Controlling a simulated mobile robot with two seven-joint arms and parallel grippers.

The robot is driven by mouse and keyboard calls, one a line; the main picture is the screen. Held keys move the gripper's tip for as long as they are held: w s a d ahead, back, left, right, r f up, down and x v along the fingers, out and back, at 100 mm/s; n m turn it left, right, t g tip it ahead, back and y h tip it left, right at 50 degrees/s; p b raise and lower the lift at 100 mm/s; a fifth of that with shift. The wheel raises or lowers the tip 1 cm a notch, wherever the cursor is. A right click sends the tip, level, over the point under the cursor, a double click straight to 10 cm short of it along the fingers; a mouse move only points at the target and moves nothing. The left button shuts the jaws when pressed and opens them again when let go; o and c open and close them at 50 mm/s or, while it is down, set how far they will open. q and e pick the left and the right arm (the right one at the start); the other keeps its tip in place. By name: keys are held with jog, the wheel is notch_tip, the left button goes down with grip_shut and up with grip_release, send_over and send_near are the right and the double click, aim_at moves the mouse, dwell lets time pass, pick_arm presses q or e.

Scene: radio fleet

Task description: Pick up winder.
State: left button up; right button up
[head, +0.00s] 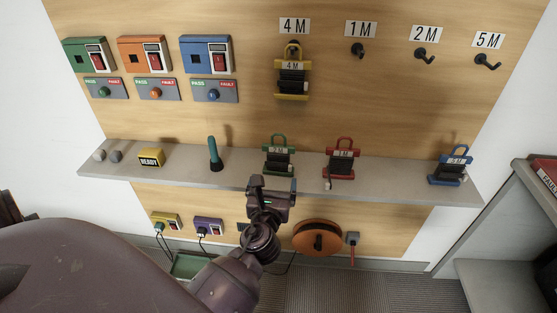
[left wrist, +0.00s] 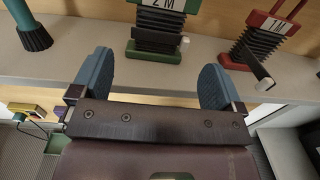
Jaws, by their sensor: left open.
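Several winder-like frames wound with dark line are in the head view. A green one labelled 2M (head: 278,156), a red one labelled 1M (head: 340,158) and a blue one labelled 5M (head: 450,166) stand on the grey shelf. A yellow one labelled 4M (head: 293,75) hangs on the wall. My left gripper (head: 272,184) is open and empty at the shelf's front edge, just before the green frame. In the left wrist view, the green frame (left wrist: 153,45) shows beyond and between the blue fingertips (left wrist: 155,80), apart from them. The red frame (left wrist: 262,42) is right of them.
The grey shelf (head: 385,184) also holds a dark teal upright cylinder (head: 213,155) and a yellow READY block (head: 151,157). Bare labelled hooks (head: 422,55) are on the wall. An orange reel (head: 318,238) sits below the shelf. A side shelf (head: 500,285) is at right.

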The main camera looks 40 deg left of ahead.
aim_at(278, 165)
pick_arm(q)
jog(key=x, duration=0.5)
jog(key=shift+w+a+f, duration=0.15)
jog(key=shift+w+a, duration=0.2)
jog(key=shift+w, duration=0.1)
jog(key=x, duration=0.1)
jog(key=b+x, duration=0.1)
jog(key=x, duration=0.1)
jog(key=shift+w+a+f, duration=0.1)
jog(key=shift+w+f, duration=0.05)
jog(key=shift+f, duration=0.1)
jog(key=shift+w+a, duration=0.25)
jog(key=shift+w, duration=0.15)
jog(key=shift+r, duration=0.1)
jog(key=c, duration=0.8)
